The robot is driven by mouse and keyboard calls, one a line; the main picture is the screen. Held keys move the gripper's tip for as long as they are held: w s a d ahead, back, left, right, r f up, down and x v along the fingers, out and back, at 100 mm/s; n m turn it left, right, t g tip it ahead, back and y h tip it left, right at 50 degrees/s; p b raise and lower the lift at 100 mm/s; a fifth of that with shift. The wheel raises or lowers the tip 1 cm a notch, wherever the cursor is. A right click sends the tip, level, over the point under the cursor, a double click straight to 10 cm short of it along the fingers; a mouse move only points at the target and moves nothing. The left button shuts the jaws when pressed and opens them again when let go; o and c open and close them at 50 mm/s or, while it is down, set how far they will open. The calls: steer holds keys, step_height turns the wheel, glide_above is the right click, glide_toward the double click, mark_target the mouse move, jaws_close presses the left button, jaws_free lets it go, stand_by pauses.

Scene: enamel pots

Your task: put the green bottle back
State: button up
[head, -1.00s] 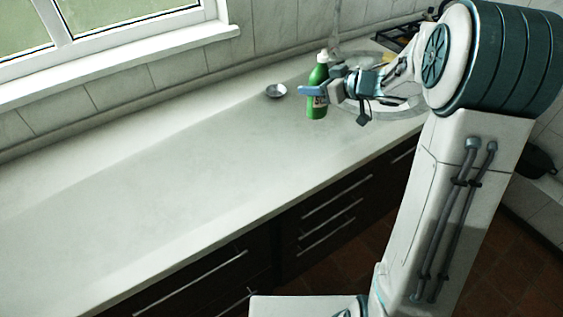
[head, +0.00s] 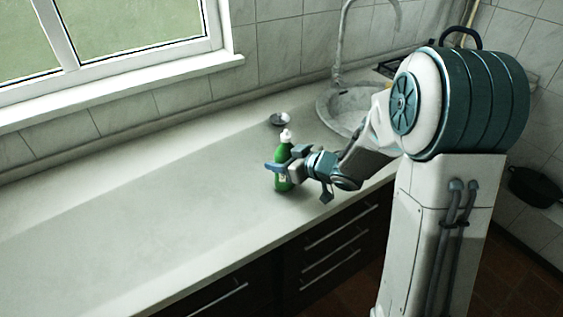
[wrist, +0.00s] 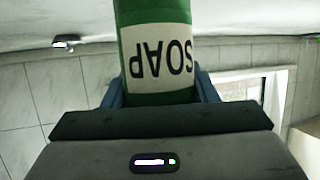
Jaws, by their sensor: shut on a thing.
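The green bottle (head: 283,153) has a white cap and stands upright in the head view, over the counter in front of the small metal bowl. My gripper (head: 281,168) is shut around its body, with blue fingers on either side. In the wrist view the green bottle (wrist: 172,15) appears upside down, its white SOAP label facing the camera. My gripper's blue fingers (wrist: 160,90) flank the label there. The bottle's base is out of the wrist view, and I cannot tell whether it touches the counter.
The small metal bowl (head: 280,119) sits on the counter (head: 140,205) behind the bottle. A round sink (head: 335,105) with a tall tap (head: 338,50) is to the right. The counter to the left is clear. A window (head: 140,45) is above it.

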steer(key=shift+f, duration=0.2)
steer(key=shift+f, duration=0.15)
steer(key=o, duration=1.2)
steer(key=shift+c, duration=0.2)
